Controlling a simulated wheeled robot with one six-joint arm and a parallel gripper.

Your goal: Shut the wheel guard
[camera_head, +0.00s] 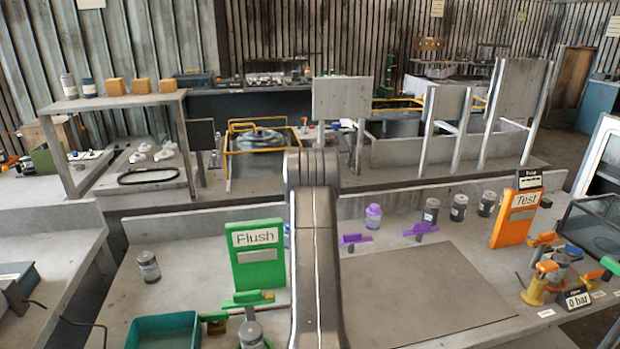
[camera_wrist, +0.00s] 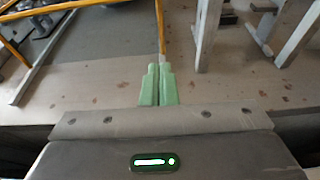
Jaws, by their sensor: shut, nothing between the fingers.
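A yellow-framed guard (camera_head: 232,130) stands around a grey round wheel (camera_head: 262,139) in the middle distance of the head view, left of my arm. How far the guard is open or shut cannot be told from here. My gripper (camera_wrist: 158,67) shows two green fingers pressed together, empty, in the wrist view. A yellow bar (camera_wrist: 160,28), which looks like part of the guard, runs down from the top edge to just beyond the fingertips. Whether the fingers touch it cannot be told. My arm hides my gripper in the head view.
Grey uprights (camera_wrist: 208,32) stand right of the fingers in the wrist view. In the head view, a grey panel on posts (camera_head: 342,98) stands right of the guard, and a shelf frame (camera_head: 110,102) stands left. The near bench holds a green Flush sign (camera_head: 257,256) and an orange Test sign (camera_head: 517,217).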

